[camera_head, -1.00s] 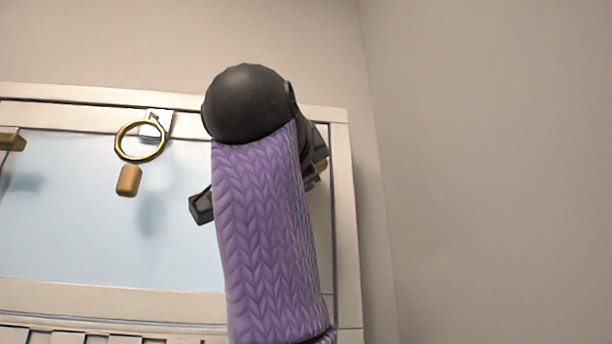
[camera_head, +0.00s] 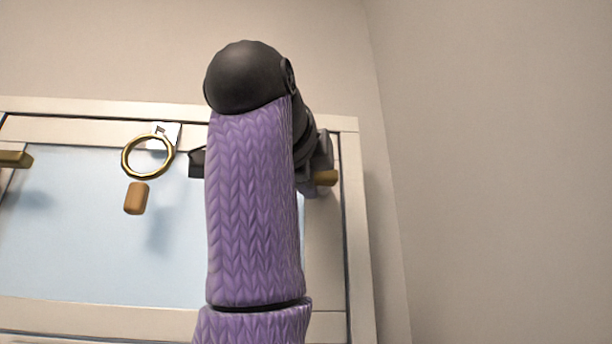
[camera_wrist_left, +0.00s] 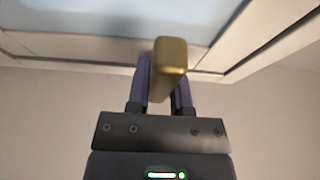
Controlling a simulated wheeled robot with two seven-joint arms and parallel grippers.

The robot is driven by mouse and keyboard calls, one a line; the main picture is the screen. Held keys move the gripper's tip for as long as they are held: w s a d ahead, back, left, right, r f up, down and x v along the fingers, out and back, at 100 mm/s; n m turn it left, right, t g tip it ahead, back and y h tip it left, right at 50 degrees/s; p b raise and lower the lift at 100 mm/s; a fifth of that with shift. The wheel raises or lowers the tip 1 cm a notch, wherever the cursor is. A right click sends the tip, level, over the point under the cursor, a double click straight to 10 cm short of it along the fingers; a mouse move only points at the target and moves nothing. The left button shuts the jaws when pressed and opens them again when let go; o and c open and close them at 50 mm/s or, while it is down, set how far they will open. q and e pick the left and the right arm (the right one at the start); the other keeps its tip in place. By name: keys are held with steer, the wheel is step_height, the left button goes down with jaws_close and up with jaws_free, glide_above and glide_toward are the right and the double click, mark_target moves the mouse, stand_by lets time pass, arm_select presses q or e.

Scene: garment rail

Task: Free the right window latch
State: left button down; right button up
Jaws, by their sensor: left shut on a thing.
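In the left wrist view the same bar (camera_wrist_left: 170,62) lies between the two fingers. My left gripper (camera_head: 318,160) is shut on it; in the wrist view its fingers (camera_wrist_left: 162,85) stand either side of the bar. My purple-sleeved arm hides most of the gripper and the latch's mount in the head view. My right gripper is not in view.
Another brass latch (camera_head: 16,159) is at the window's left. A brass ring (camera_head: 148,175) hangs from a white plate (camera_head: 166,131), with a wooden toggle (camera_head: 135,198) below. The pale window frame (camera_head: 352,220) stands near a bare right-hand wall (camera_head: 490,180).

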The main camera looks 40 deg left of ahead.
arm_select(q)
steer(key=shift+f, duration=0.1)
steer(key=c, duration=0.8)
jaws_free()
steer(key=shift+o, duration=1.4)
steer(key=shift+d, duration=0.25)
steer(key=shift+a, duration=0.1)
steer(key=shift+s, duration=0.2)
steer(key=b+v, duration=0.2)
steer(key=v, duration=0.7)
steer(key=shift+s+d+b, duration=0.2)
steer(key=shift+b, duration=0.15)
